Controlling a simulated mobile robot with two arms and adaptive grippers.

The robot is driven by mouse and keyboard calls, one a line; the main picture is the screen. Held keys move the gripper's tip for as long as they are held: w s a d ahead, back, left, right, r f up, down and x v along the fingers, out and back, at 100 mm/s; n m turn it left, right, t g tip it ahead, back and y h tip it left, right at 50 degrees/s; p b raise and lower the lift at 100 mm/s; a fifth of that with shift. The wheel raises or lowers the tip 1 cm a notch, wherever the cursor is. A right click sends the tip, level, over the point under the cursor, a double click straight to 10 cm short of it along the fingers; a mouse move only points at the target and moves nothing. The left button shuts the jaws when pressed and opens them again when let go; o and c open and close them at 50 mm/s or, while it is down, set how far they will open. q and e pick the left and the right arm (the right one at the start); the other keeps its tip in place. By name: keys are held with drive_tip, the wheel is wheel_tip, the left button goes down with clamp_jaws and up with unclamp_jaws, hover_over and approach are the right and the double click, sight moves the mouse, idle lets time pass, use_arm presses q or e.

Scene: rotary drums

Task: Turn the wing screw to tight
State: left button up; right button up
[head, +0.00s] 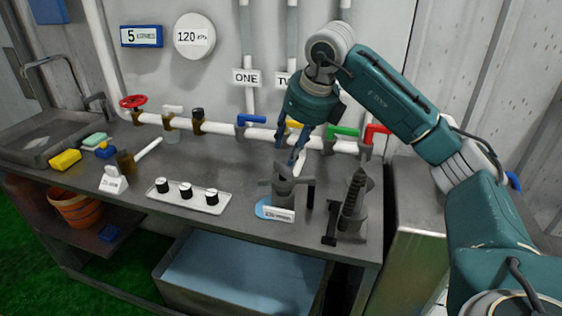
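I cannot single out the wing screw for sure at this size. A grey upright metal fixture (284,190) with side arms stands near the counter's front edge, with a small label (278,215) too small to read. My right gripper (297,160) points down just above this fixture and overlaps its top in the picture; I cannot tell whether it touches. Its fingers look close together, and what lies between them is hidden. My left gripper is not in view.
A dark ribbed fixture (352,205) stands to the right. A tray (217,206) with black-and-white knobs and a small signed stand (112,182) are to the left. Behind runs a white pipe (220,128) with coloured valve handles. A sink (50,135) is far left.

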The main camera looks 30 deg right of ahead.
sight(282, 167)
drive_tip(key=x, duration=0.3)
drive_tip(key=shift+w+f+p, duration=0.15)
drive_tip(key=shift+f+p, duration=0.15)
drive_tip(key=x, duration=0.4)
drive_tip(key=shift+w+f+p, duration=0.1)
drive_tip(key=shift+w+p, duration=0.05)
drive_tip(key=shift+p, duration=0.2)
drive_tip(key=shift+f, duration=0.1)
drive_tip(key=shift+c, duration=0.5)
drive_tip(key=c, duration=0.4)
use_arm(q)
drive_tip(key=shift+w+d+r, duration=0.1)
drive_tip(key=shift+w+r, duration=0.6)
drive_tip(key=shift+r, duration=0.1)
use_arm(e)
clamp_jaws()
